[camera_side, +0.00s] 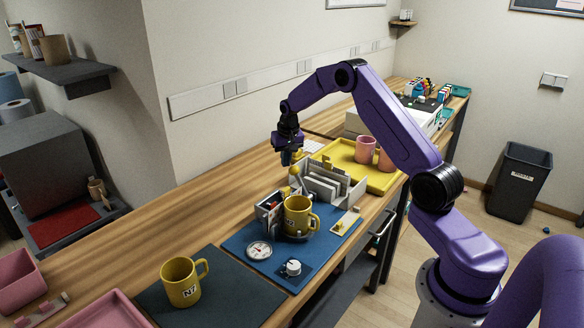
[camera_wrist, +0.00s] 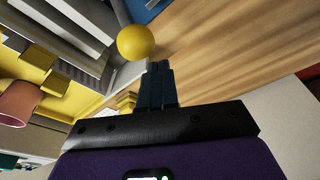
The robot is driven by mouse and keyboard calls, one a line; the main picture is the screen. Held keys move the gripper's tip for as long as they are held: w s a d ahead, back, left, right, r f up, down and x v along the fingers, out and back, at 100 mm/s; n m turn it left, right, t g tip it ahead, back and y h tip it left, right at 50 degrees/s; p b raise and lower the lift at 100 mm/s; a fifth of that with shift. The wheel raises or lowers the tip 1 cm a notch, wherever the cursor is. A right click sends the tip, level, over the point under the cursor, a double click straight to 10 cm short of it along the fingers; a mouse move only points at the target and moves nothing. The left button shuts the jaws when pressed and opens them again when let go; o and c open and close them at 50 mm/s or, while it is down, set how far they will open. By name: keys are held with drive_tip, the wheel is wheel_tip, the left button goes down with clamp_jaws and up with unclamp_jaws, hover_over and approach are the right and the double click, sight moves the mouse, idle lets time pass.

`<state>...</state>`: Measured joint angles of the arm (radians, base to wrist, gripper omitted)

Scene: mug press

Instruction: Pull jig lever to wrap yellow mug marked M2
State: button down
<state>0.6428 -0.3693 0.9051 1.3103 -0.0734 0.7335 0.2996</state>
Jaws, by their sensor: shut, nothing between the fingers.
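A yellow mug (camera_side: 298,216) stands upright in the press jig on the blue mat (camera_side: 240,240); its dark mark is too small to read surely. The jig (camera_side: 335,182) has pale upright plates behind the mug. A yellow ball (camera_side: 295,169), apparently the lever's knob, shows at the jig's back left. It is large in the wrist view (camera_wrist: 135,42). My gripper (camera_side: 286,160) is shut and empty, pointing down just above and left of the ball. In the wrist view, the closed fingertips (camera_wrist: 158,66) are close to the ball, with a small gap in the picture. The lever's shaft is mostly hidden.
Another yellow mug (camera_side: 181,282), whose mark looks like N7, stands on a dark mat (camera_side: 225,300) at front. A dial gauge (camera_side: 259,250) and a knob box (camera_side: 292,268) sit before the jig. A yellow tray (camera_side: 380,182) holds pink mugs (camera_side: 365,150). Bare wood lies left.

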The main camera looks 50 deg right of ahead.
sight(300, 182)
drive_tip(key=shift+f, duration=0.3)
wheel_tip(300, 182, down, 2)
drive_tip(key=shift+f, duration=0.15)
idle(0.6)
drive_tip(key=shift+s+f, duration=0.1)
drive_tip(key=shift+s, duration=0.05)
drive_tip(key=shift+s, duration=0.1)
